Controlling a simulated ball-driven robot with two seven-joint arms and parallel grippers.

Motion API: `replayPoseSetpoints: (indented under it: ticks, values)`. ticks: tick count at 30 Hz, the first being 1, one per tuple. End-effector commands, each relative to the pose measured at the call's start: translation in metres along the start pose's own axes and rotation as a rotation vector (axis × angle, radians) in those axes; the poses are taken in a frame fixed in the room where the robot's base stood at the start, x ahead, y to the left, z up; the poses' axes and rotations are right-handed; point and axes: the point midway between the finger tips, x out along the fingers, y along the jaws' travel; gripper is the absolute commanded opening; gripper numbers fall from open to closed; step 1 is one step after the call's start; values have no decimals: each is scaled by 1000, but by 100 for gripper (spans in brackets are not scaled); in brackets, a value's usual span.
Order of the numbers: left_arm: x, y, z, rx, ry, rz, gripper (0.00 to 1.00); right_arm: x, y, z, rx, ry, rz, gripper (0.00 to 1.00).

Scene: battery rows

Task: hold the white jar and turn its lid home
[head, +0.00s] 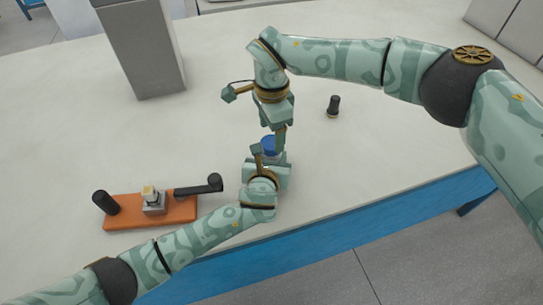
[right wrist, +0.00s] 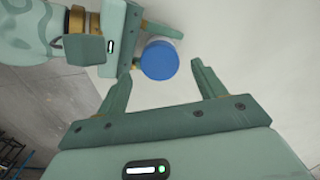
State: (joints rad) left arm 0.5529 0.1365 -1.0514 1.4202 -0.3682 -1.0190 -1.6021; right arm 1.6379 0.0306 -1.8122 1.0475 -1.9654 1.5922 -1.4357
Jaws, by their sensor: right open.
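The white jar (head: 272,155) stands near the table's front edge, mostly hidden by my left gripper and its blue lid. The round blue lid (head: 268,143) sits on top of it; it also shows in the right wrist view (right wrist: 160,60). I cannot tell how far the lid is screwed down. My left gripper (head: 270,158) has its fingers on either side of the jar and looks shut on it. My right gripper (head: 275,132) comes from behind and above. Its open fingers (right wrist: 161,74) point at the lid, with a fingertip towards each side and a gap to the lid.
An orange board (head: 180,214) with a black post, a small metal block and a black lever lies at the left front. A small dark cylinder (head: 333,106) stands right of my right gripper. A tall grey box (head: 150,60) stands at the back left. The table (head: 400,150) is clear on the right.

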Motion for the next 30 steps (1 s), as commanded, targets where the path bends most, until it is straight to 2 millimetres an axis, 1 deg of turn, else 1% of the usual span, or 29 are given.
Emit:
replayPoseSetpoints:
  ticks: [1, 3, 11, 12, 13, 18, 21, 30]
  values:
    - [0, 0, 0, 0, 0, 0, 0, -5, 0, 0, -1, 0, -1, 69]
    - [0, 0, 0, 0, 0, 0, 0, -9, 0, 0, -1, 0, 0, 69]
    - [0, 0, 0, 0, 0, -1, 0, -11, 0, 0, -1, 0, 0, 69]
    - [0, 0, 0, 0, 0, -1, 0, -11, 0, 0, -3, 0, 0, 66]
    - [0, 0, 0, 0, 0, -1, 0, -12, 0, 0, -12, 0, -1, 66]
    - [0, 0, 0, 0, 0, -1, 0, -35, -1, 0, -193, 1, -3, 66]
    - [0, 0, 0, 0, 0, -1, 0, -44, 0, 0, -281, 0, -1, 66]
    - [0, 0, 0, 0, 0, -1, 0, -46, 0, 0, -302, 0, 0, 66]
